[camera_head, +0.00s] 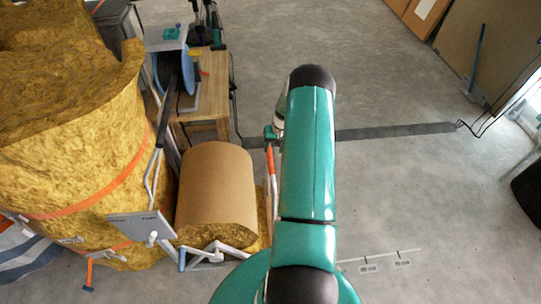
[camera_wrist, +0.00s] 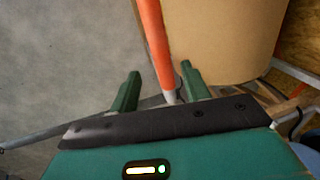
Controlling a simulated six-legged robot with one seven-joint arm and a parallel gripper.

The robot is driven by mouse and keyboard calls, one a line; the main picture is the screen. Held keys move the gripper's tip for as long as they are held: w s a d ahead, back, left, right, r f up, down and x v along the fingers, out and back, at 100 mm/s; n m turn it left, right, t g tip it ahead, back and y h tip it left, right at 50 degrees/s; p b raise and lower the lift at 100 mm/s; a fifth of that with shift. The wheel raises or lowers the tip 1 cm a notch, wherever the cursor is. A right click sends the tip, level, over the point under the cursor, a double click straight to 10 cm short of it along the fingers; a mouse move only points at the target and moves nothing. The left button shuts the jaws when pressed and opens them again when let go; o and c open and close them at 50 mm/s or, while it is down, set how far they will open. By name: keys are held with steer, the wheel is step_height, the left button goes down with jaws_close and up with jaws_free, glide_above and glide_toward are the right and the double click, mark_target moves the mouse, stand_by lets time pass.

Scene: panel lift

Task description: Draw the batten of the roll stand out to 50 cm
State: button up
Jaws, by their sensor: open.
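The roll stand (camera_head: 215,254) has a pale tubular frame and carries a large brown roll (camera_head: 216,180), left of my arm in the head view. An orange bar with a pale end (camera_head: 271,168) runs along the roll's right side; it may be the batten, but I cannot tell for certain. In the wrist view the orange bar (camera_wrist: 153,38) passes between the two green fingers of my gripper (camera_wrist: 159,70), with the brown roll (camera_wrist: 226,35) to its right. The fingers are open, with a gap on each side of the bar. In the head view my arm hides most of my gripper (camera_head: 270,134).
A huge yellow fibrous roll (camera_head: 75,130) with orange straps stands at left. A wooden bench (camera_head: 205,130) with a blue reel (camera_head: 162,72) is behind the brown roll. A dark strip (camera_head: 395,131) crosses the floor. Grey floor (camera_head: 420,190) at right is largely clear.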

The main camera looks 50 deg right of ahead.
mark_target(271, 156)
steer(key=f, duration=0.3)
steer(key=w+a+f, duration=0.1)
steer(key=f, duration=0.1)
steer(key=shift+c, duration=0.2)
jaws_close()
